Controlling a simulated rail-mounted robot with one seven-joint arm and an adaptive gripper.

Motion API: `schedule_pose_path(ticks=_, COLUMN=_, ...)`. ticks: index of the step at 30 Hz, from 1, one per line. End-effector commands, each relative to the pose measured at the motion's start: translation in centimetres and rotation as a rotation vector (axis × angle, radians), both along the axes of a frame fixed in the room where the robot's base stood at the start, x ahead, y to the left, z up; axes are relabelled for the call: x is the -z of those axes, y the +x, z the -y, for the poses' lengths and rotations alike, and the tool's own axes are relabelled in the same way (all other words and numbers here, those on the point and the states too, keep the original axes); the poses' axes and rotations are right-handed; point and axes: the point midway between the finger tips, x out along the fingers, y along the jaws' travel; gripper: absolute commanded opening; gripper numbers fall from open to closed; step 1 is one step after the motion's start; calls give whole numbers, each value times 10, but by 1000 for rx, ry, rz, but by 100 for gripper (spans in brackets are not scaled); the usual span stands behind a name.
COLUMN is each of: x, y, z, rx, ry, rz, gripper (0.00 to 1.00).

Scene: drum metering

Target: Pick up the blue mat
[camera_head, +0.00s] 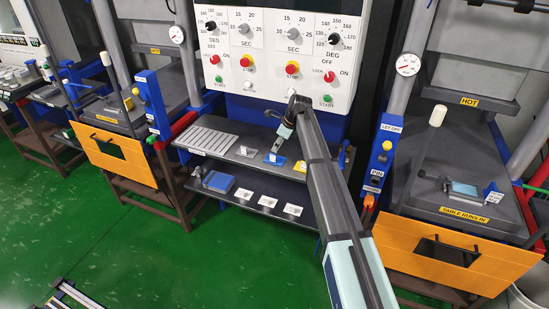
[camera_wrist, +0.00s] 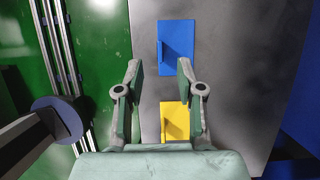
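The blue mat (camera_wrist: 180,48) lies flat on a dark grey shelf surface and has a small raised blue tab near its left edge in the wrist view. In the head view the blue mat (camera_head: 275,159) is on the upper shelf below the control panel. My gripper (camera_wrist: 160,72) is open and empty, with its two fingers spread above the shelf. The blue mat shows beyond the fingertips, up and slightly right in the wrist view. In the head view my gripper (camera_head: 285,130) is above the shelf, partly hidden by my arm.
A yellow mat (camera_wrist: 174,122) lies below the blue one, partly between my fingers. A slotted grey plate (camera_head: 208,140) lies on the upper shelf's left. The control panel (camera_head: 280,55) rises behind.

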Motion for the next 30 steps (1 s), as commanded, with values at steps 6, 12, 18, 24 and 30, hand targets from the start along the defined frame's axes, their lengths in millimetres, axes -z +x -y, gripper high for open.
schedule_pose_path(ticks=6, x=11, y=1, z=-5, rx=-1, ry=0, rz=0, gripper=38)
schedule_pose_path(ticks=12, x=22, y=3, z=-9, rx=0, ry=-1, rz=-1, gripper=38)
schedule_pose_path(ticks=18, x=46, y=6, z=-18, rx=-1, ry=0, rz=-2, gripper=38)
schedule_pose_path(ticks=24, x=60, y=7, z=-22, rx=0, ry=0, rz=0, gripper=38)
schedule_pose_path(ticks=30, x=60, y=7, z=-22, rx=0, ry=0, rz=0, gripper=23)
